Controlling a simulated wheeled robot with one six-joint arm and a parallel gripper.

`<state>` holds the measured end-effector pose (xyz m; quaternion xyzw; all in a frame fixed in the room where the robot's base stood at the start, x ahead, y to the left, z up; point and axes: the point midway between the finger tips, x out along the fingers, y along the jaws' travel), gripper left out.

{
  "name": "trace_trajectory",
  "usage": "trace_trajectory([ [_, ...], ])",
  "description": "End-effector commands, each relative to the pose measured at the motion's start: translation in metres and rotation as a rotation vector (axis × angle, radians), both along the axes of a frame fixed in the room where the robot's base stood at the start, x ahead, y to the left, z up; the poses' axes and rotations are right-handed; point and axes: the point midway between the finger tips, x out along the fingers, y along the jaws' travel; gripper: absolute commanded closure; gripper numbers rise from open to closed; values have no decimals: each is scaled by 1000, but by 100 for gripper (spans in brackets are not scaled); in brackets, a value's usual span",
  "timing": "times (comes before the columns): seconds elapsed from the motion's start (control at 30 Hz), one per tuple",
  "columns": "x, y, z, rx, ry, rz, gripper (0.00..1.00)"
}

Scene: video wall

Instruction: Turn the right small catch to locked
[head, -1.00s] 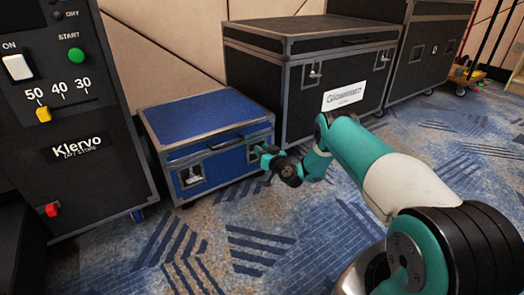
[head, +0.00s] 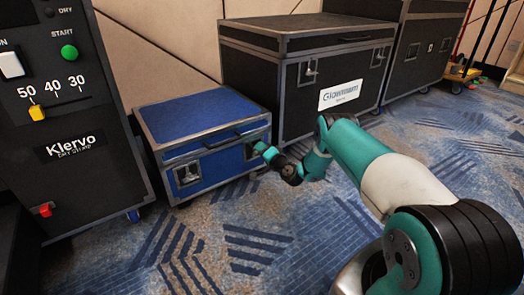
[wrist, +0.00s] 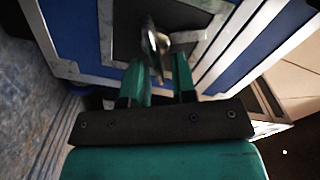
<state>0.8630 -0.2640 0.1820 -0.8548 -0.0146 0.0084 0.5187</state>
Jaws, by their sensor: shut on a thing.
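The blue case (head: 205,125) with metal edging stands on the carpet, lid shut. Its left small catch (head: 187,174) shows on the front face. The right small catch (wrist: 153,42) is a metal piece on a dark plate, seen in the wrist view at the fingertips. In the head view my gripper hides most of it. My gripper (head: 259,149) is at the right end of the case front. In the wrist view its teal fingers (wrist: 160,72) are shut on the catch. I cannot tell the catch's exact angle.
A black machine (head: 75,120) with a slider and switches stands left of the case. A large black case (head: 300,75) stands behind and to the right. Patterned carpet (head: 230,235) lies open in front. A dark handle (head: 222,141) sits on the blue case's front.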

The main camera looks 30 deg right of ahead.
Motion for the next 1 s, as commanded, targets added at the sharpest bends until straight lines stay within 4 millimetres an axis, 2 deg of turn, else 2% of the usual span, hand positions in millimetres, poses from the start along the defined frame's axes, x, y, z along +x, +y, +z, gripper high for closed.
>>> trace_trajectory([
  [0.2, -1, -1, -7, 193, 11, 0, 99],
  [0.5, -1, -2, -11, 392, 18, 1, 99],
  [1.0, -1, -1, -12, 499, 22, 1, 99],
])
